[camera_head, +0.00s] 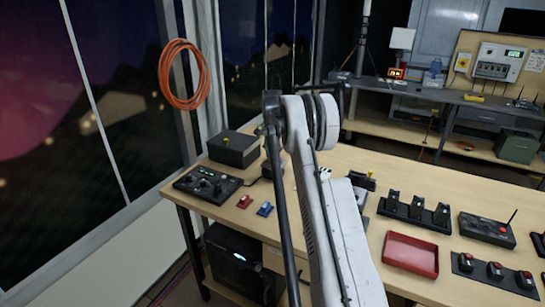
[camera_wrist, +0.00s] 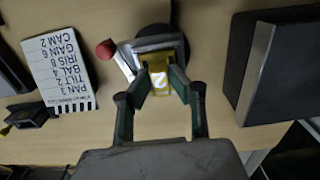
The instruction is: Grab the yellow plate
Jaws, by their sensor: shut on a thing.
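The yellow plate (camera_wrist: 158,68), marked with a white "2", is in the wrist view, between the fingers of my gripper (camera_wrist: 162,88). The fingers are shut on it from both sides. A grey metal frame or block (camera_wrist: 160,43) sits right behind the plate, with a dark round part beyond it. I cannot tell whether the plate touches this block. In the head view my arm hides the gripper, and I cannot make out the plate for certain.
In the wrist view a white lettered card (camera_wrist: 60,75) lies left, a red knob (camera_wrist: 106,49) is close by, and a big dark box (camera_wrist: 275,65) stands right. In the head view the wooden desk (camera_head: 300,165) holds a red tray (camera_head: 411,254) and several black control units.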

